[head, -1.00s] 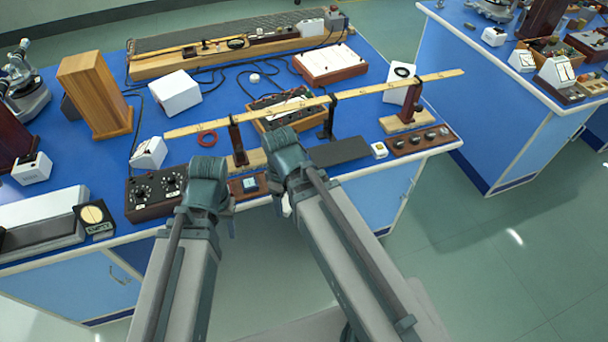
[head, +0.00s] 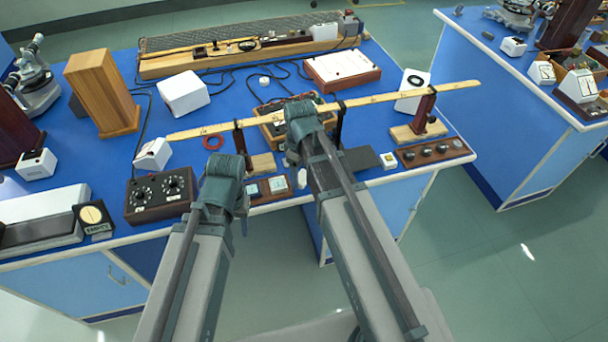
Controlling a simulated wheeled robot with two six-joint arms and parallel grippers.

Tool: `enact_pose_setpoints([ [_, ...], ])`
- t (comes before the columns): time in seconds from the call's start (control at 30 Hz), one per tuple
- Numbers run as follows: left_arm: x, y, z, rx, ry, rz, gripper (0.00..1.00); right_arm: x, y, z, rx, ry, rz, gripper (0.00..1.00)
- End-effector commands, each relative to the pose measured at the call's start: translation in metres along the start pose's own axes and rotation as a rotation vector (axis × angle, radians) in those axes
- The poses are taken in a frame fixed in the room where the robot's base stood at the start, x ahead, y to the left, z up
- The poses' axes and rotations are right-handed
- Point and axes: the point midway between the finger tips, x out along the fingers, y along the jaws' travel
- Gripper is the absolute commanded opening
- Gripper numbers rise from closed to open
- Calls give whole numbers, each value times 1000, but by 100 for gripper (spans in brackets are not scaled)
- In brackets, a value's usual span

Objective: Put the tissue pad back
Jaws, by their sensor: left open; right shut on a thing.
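My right gripper (head: 298,160) is over the front part of the bench, just right of a small wooden tray with pale squares (head: 265,189). A small whitish thing, which I take to be the tissue pad (head: 292,179), shows below its wrist, mostly hidden by my arm. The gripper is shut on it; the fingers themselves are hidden. My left gripper (head: 240,214) is open and empty at the bench's front edge, left of that tray, its fingertips barely visible. A small white block (head: 389,160) sits farther right on the bench.
A long wooden rule (head: 400,97) on stands crosses above the bench beyond my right gripper. A black dial box (head: 160,195) stands left of my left gripper. A dark flat mat (head: 360,159) and a brown knob strip (head: 434,152) lie to the right.

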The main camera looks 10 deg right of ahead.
Motion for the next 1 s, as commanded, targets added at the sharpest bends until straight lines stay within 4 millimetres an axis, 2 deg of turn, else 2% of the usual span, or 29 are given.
enact_pose_setpoints([
  [0.17,3,0,0,0,0,0,50,3,21,-10,0,0,0,23],
  [0.2,17,2,-1,0,0,0,50,17,19,-6,-1,0,0,23],
  [0.23,22,2,-1,0,0,0,50,22,19,-4,-2,0,0,23],
  [0.4,40,4,-2,0,0,0,50,40,23,0,-5,0,0,23],
  [0.67,37,4,-2,0,0,0,50,37,24,1,-6,0,0,23],
  [0.83,42,4,-3,0,0,0,50,42,24,1,-6,0,0,23],
  [0.87,40,4,-2,0,0,0,50,40,24,1,-6,0,0,73],
  [0.9,40,4,-2,0,0,0,50,40,24,1,-6,0,0,80],
  [1.0,40,4,-2,0,0,0,50,40,24,1,-6,0,0,80],
])
